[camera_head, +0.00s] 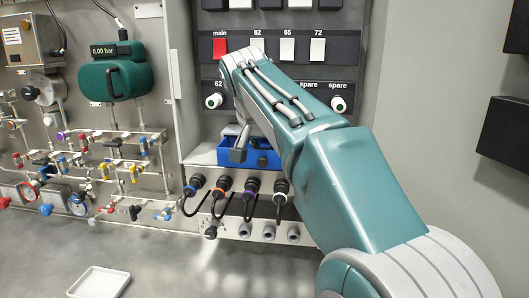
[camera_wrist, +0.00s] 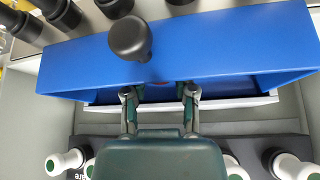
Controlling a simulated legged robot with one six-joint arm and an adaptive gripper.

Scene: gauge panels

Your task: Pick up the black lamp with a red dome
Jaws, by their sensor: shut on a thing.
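In the wrist view the two fingers of my gripper (camera_wrist: 159,91) reach down into an open blue drawer (camera_wrist: 220,45), just behind its front wall. The rest of the lamp is hidden by the drawer wall and shadow. In the head view the blue drawer (camera_head: 264,144) sits in the panel below the switches, and my arm reaches to it. The fingertips and the lamp cannot be made out there.
A black knob (camera_wrist: 130,38) sticks out from the drawer front. Black plugs with cables (camera_head: 222,186) stand in a row below the drawer. Pipes and valves (camera_head: 100,150) fill the left panel. A white tray (camera_head: 99,283) lies on the grey worktop (camera_head: 170,260), which is otherwise largely clear.

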